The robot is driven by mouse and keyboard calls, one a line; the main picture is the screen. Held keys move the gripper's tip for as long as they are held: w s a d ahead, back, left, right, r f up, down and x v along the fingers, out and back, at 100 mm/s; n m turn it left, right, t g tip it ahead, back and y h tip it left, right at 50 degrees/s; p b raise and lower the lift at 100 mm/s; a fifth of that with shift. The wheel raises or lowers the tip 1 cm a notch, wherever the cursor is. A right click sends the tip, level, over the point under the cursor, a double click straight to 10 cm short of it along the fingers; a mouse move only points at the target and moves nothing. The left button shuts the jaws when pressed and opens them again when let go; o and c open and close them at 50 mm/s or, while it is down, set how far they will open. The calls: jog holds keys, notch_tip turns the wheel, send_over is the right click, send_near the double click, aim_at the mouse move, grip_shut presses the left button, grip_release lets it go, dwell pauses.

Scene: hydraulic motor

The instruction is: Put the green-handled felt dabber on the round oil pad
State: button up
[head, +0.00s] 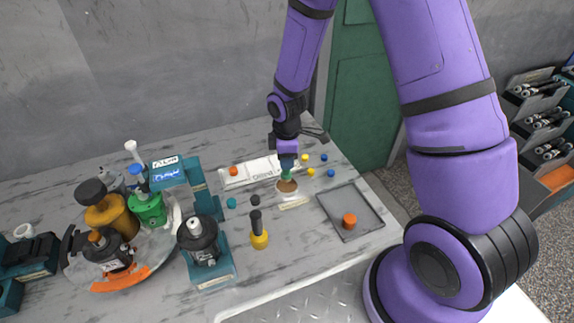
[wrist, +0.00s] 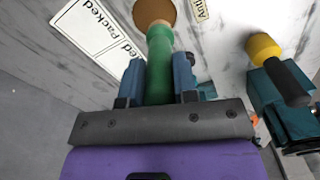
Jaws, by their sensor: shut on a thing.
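The green-handled felt dabber (head: 287,175) is held upright, tip down, by my gripper (head: 287,161) at the back middle of the table. In the wrist view its green handle (wrist: 160,70) sits between my two blue fingers (wrist: 158,82), shut on it. Its pale lower end points at the brown round oil pad (wrist: 153,10), which is cut off by the top edge there.
A white "Packed" card (head: 235,182) lies behind left. A yellow-and-black handled tool (head: 259,232) stands in front. A grey tray (head: 366,207) with an orange piece (head: 349,221) is at right. Small blue and yellow pieces lie behind it. Bottles and a teal stand (head: 205,255) crowd the left.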

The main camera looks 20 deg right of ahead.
jog(key=shift+w+d+f, duration=0.15)
jog(key=shift+w+f, duration=0.05)
jog(key=shift+f, duration=0.7)
jog(key=shift+w+d+f, duration=0.1)
jog(key=shift+w+f, duration=0.05)
jog(key=shift+f, duration=0.75)
jog(key=shift+f, duration=0.1)
jog(key=o, duration=0.9)
jog(key=shift+o, duration=0.2)
notch_tip(320, 180, up, 13)
jog(key=shift+f, duration=0.1)
jog(key=s+d+r+m+t, duration=0.1)
jog(key=s+d+r+m, duration=0.15)
jog(key=s+r, duration=0.4)
jog(key=s+d+r+m+t, duration=0.15)
jog(key=s+r+m, duration=0.25)
jog(key=r, duration=0.6)
jog(key=s+d+r+m+t, duration=0.1)
jog(key=s+d+r+m, duration=0.1)
jog(key=s+r+m, duration=0.45)
jog(key=s+r+m+t, duration=0.1)
jog(key=s+r, duration=0.4)
jog(key=s, duration=0.3)
jog(key=shift+d+t, duration=0.35)
jog(key=shift+d, duration=0.05)
